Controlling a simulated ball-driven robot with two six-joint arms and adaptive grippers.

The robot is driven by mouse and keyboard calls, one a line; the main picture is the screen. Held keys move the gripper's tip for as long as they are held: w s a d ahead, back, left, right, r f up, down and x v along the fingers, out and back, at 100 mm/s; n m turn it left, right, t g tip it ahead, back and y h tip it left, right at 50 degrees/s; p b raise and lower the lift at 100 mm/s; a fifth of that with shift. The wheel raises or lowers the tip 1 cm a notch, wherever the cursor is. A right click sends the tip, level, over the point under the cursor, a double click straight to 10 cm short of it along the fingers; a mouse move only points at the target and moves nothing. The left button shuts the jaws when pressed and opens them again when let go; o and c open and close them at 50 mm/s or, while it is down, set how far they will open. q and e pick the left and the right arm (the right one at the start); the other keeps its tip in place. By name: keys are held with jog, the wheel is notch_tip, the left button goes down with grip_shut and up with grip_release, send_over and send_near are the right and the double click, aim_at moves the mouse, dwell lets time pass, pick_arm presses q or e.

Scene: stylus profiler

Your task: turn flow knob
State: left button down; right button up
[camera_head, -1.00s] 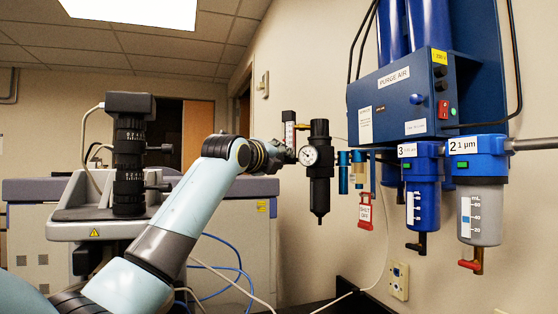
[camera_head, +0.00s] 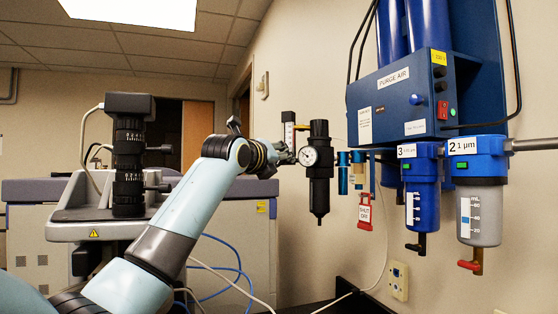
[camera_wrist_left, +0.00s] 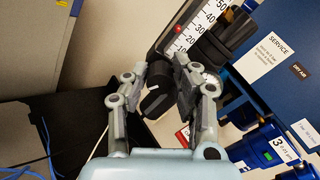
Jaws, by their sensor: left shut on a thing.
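The flow knob (camera_wrist_left: 155,103) is black and round with a white line on its face. It sits at the lower end of the flow meter (camera_wrist_left: 195,32), which has a white numbered scale and a red float. My left gripper (camera_wrist_left: 160,88) is shut on the knob, one finger on each side, in the left wrist view. In the head view the flow meter (camera_head: 289,131) stands just above my left gripper (camera_head: 287,154), and the knob is hidden behind the gripper. My right gripper is not in view.
The black regulator with its round gauge (camera_head: 309,156) hangs close to the right of my gripper. The blue purge air panel (camera_head: 404,100), a red shut-off tag (camera_head: 365,211) and the filter bowls (camera_head: 480,213) are further right. A black column instrument (camera_head: 129,165) stands at left.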

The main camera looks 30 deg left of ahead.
pick_arm(q)
jog(key=shift+f, duration=0.2)
jog(key=c, duration=1.1)
grip_release()
jog(key=shift+r, duration=0.1)
jog(key=s, duration=1.2)
jog(key=shift+d, duration=0.4)
